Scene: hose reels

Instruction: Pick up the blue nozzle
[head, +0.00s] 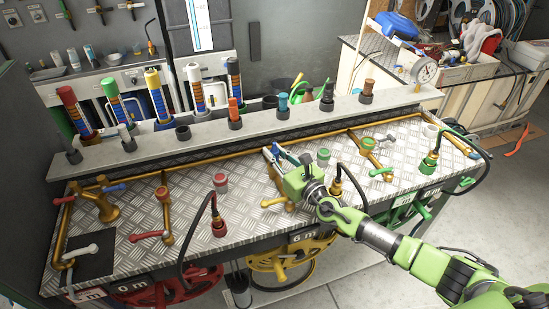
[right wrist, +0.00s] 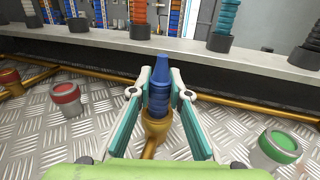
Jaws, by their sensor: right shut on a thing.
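The blue nozzle (right wrist: 159,88) stands upright on a brass pipe fitting (right wrist: 155,125) in the right wrist view. It is ribbed with a tapered tip. My right gripper (right wrist: 160,97) has one teal finger on each side of it and is shut on it, with the nozzle still at the brass fitting. In the head view my right gripper (head: 276,154) is over the middle of the metal bench, and it mostly hides the nozzle there. My left gripper is not in view.
The diamond-plate bench (head: 120,220) carries brass pipes, a red cap (head: 220,183), a green cap (head: 323,157) and valve handles. A grey rack (head: 300,110) behind holds several coloured nozzles. Black hoses with red (head: 219,226) and green ends arch over the bench.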

